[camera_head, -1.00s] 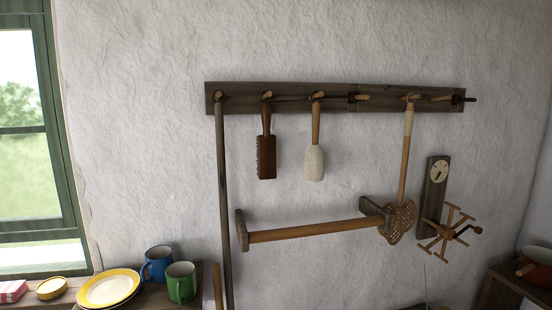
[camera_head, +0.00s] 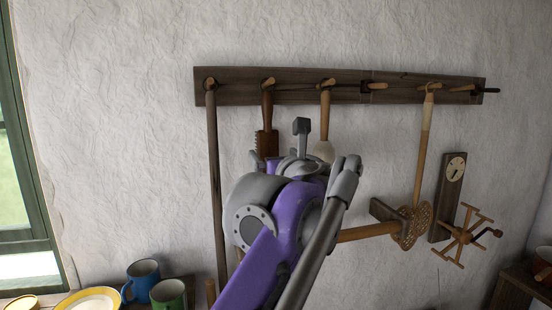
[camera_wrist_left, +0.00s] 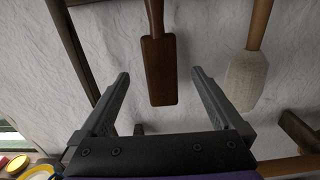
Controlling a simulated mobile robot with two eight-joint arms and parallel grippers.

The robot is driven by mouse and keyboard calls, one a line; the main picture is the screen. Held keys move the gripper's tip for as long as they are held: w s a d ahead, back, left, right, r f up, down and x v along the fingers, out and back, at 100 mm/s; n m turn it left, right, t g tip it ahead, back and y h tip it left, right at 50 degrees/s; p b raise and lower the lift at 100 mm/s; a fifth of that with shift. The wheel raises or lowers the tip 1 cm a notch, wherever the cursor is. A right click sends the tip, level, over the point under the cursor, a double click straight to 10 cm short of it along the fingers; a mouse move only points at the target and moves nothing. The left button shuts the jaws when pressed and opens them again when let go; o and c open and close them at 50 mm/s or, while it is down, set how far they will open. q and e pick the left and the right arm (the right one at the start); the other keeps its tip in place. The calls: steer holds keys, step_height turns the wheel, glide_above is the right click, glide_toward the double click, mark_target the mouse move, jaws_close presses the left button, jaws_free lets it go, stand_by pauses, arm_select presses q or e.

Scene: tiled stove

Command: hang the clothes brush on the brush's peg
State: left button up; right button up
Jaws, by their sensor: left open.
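The clothes brush (camera_head: 266,140), dark brown with bristles along its left edge, hangs handle-up from the second peg (camera_head: 268,82) of the wooden rail. My left gripper (camera_head: 301,128) is raised in front of the wall, and my arm hides the brush's lower end. In the left wrist view the brush (camera_wrist_left: 159,68) appears between the two open fingers of my left gripper (camera_wrist_left: 160,74), with clear space on both sides. It is not gripped; I cannot tell how far in front of the fingers it is. My right gripper is out of view.
A pale-headed brush (camera_head: 325,150) hangs just right of the clothes brush, a long stick (camera_head: 216,180) to its left. A perforated beater (camera_head: 425,150) hangs farther right. A horizontal wooden bar (camera_head: 366,232) lies below. Mugs (camera_head: 143,278) stand at lower left.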

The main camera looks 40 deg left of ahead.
mark_target(269, 150)
arm_select(q)
steer(key=p+x, duration=0.1)
steer(key=x, duration=0.8)
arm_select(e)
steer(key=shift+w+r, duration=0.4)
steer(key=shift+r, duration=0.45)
arm_select(q)
steer(key=shift+c, duration=0.2)
jaws_close()
jaws_free()
steer(key=shift+d, duration=0.1)
steer(key=b+v, duration=0.1)
steer(key=v, duration=0.9)
steer(key=shift+s+d, duration=0.3)
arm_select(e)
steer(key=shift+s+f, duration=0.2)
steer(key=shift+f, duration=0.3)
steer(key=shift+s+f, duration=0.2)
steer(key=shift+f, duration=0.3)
arm_select(q)
steer(key=shift+f, duration=0.1)
